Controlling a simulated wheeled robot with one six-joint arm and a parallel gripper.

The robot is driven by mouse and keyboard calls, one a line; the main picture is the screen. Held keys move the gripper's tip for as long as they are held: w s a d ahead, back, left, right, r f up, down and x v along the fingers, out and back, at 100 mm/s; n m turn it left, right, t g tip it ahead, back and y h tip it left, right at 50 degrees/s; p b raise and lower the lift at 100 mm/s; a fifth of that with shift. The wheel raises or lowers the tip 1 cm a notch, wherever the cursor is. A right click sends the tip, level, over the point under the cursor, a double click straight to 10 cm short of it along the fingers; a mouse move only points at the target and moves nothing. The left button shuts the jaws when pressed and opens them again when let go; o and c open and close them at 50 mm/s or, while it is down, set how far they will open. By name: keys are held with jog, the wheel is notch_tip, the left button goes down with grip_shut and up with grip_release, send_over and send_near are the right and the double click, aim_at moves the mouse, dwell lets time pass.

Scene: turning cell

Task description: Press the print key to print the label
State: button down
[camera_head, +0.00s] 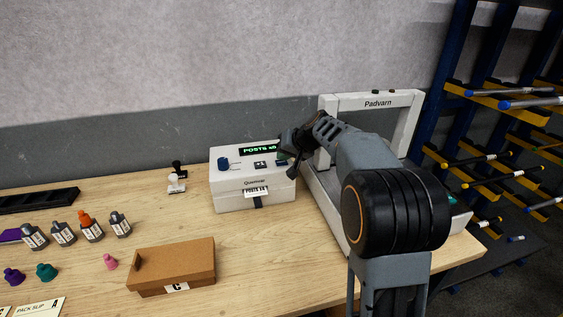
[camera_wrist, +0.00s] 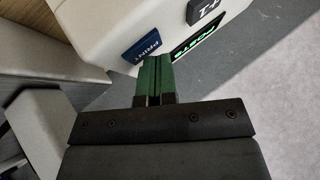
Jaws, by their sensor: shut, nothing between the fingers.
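The white label printer (camera_head: 228,187) stands on the wooden bench against the wall. Its lit display reads "POSTS" and a count (camera_head: 258,149); in the wrist view the green lettering (camera_wrist: 196,38) shows at an angle. The blue print key (camera_wrist: 142,47), marked PRINT, is on the printer's face beside the display. My gripper (camera_wrist: 153,58) is shut and empty, its green fingertips right at the print key's edge in the picture; I cannot tell whether they touch it.
A white frame marked Padvarn (camera_head: 378,103) stands right of the printer, behind my arm. Stamps (camera_head: 177,182), several bottles (camera_head: 64,234) and a brown box (camera_head: 172,262) lie leftward. A blue rack (camera_head: 453,60) is at right.

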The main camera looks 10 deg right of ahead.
jog(key=shift+r+p, duration=0.5)
jog(key=shift+r, duration=0.3)
jog(key=shift+r+p, duration=1.8)
jog(key=shift+r, duration=0.75)
